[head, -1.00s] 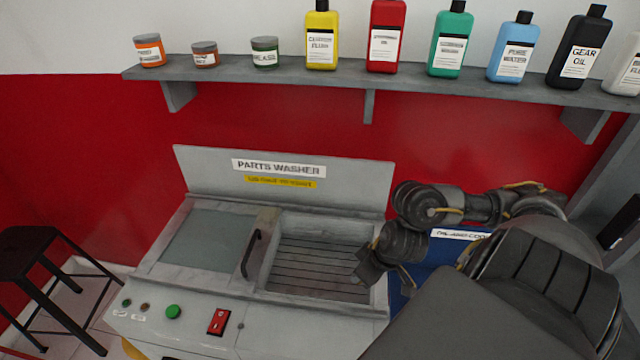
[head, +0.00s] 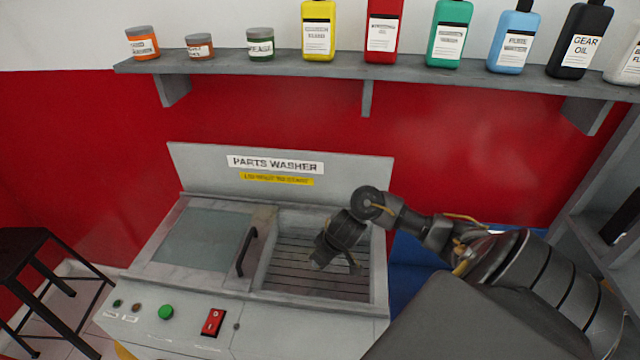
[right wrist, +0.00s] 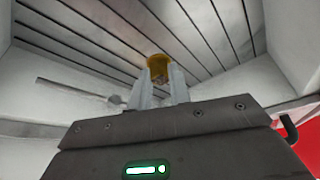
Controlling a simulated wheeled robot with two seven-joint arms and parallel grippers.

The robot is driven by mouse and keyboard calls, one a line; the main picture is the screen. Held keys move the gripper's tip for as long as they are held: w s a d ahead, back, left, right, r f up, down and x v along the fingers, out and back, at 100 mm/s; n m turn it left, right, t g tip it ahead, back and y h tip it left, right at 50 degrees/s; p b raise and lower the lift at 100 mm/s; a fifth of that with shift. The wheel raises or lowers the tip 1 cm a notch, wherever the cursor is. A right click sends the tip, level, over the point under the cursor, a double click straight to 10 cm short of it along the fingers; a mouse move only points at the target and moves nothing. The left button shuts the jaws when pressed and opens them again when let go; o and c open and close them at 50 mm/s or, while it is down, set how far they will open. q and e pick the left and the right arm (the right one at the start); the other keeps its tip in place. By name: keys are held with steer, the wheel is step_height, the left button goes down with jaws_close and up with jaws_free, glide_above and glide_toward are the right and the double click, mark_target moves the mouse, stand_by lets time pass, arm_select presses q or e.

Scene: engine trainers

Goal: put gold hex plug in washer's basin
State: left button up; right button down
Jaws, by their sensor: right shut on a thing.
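The parts washer (head: 262,330) stands against the red wall. Its basin (head: 310,285) is open on the right side, with a slatted floor. My right gripper (head: 320,262) is over the basin, pointing down into it. In the right wrist view, my right gripper (right wrist: 159,80) is shut on the gold hex plug (right wrist: 159,62), which shows at the fingertips above the slats. The plug cannot be made out in the head view. My left gripper is not in view.
A sliding lid (head: 200,240) with a black handle (head: 246,252) covers the washer's left half. A rod-like spout (right wrist: 75,88) shows by the basin wall. The front panel has a red switch (head: 213,322). A shelf (head: 370,72) with bottles and jars hangs above. A black stool (head: 22,262) stands at left.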

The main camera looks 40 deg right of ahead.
steer(key=shift+w+f+b, duration=0.15)
steer(key=shift+f+b, duration=0.15)
steer(key=shift+f, duration=0.6)
steer(key=shift+w+f+b, duration=0.1)
steer(key=shift+f+b, duration=0.2)
steer(key=shift+f, duration=0.6)
steer(key=shift+f, duration=0.15)
steer(key=c, duration=1.3)
jaws_free()
steer(key=shift+s+r, duration=0.1)
steer(key=shift+r, duration=0.35)
steer(key=p+v, duration=0.4)
steer(key=v, duration=0.7)
steer(key=shift+s+r, duration=0.15)
steer(key=shift+s, duration=0.05)
